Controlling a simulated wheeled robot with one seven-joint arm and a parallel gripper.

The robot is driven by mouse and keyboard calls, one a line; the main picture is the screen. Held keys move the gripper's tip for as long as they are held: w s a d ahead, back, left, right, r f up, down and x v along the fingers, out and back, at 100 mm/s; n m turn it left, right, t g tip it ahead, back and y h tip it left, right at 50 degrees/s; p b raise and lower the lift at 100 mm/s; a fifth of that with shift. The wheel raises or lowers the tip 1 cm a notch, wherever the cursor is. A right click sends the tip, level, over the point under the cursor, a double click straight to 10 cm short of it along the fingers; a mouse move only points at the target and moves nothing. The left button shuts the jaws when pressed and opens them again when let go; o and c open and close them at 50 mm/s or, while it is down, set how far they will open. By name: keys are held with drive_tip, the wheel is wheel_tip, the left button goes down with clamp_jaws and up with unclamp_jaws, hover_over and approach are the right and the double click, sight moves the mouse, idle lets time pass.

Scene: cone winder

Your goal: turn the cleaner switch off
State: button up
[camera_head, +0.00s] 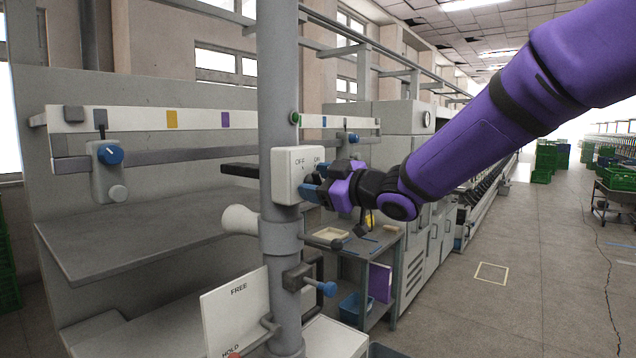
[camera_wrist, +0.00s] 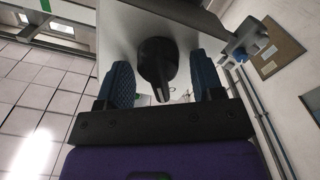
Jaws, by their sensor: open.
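The cleaner switch is a white box (camera_head: 291,176) on the grey vertical post, marked OFF at left and ON at right. In the wrist view its pale face (camera_wrist: 125,40) carries a black rotary knob (camera_wrist: 157,62) with a narrow pointer bar. My gripper (camera_head: 309,188) is at the box's front face, over its right part. In the wrist view its two blue ridged pads stand either side of the knob, with visible gaps, so it is open around the knob (camera_wrist: 160,85). In the head view the gripper hides most of the knob, and its pointing direction is unclear there.
The grey post (camera_head: 279,80) also carries a pale cone (camera_head: 240,220), a blue-tipped clamp (camera_head: 326,288) and a FREE/HOLD plate (camera_head: 235,310). A blue knob (camera_head: 110,154) is on the left rail. A small table (camera_head: 350,240) stands behind my gripper.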

drive_tip(key=v, duration=1)
drive_tip(key=shift+s+d, duration=0.25)
drive_tip(key=shift+d, duration=0.05)
drive_tip(key=shift+d, duration=0.1)
drive_tip(key=s+d+m+t+h, duration=0.1)
drive_tip(key=s+d+m+h, duration=0.2)
drive_tip(key=d+m+h, duration=0.4)
drive_tip(key=s+d+m+t+h, duration=0.1)
drive_tip(key=s+d+m+h, duration=0.25)
drive_tip(key=d+h, duration=0.4)
drive_tip(key=s+d+f+m+g, duration=0.3)
drive_tip(key=s+f, duration=0.1)
drive_tip(key=s, duration=0.6)
drive_tip(key=s+d+f+m+g, duration=0.3)
drive_tip(key=s+f+g, duration=0.1)
drive_tip(key=s, duration=0.6)
drive_tip(key=shift+s+d+f+g, duration=0.25)
drive_tip(key=shift+s+d+g, duration=0.05)
drive_tip(key=shift+s, duration=0.1)
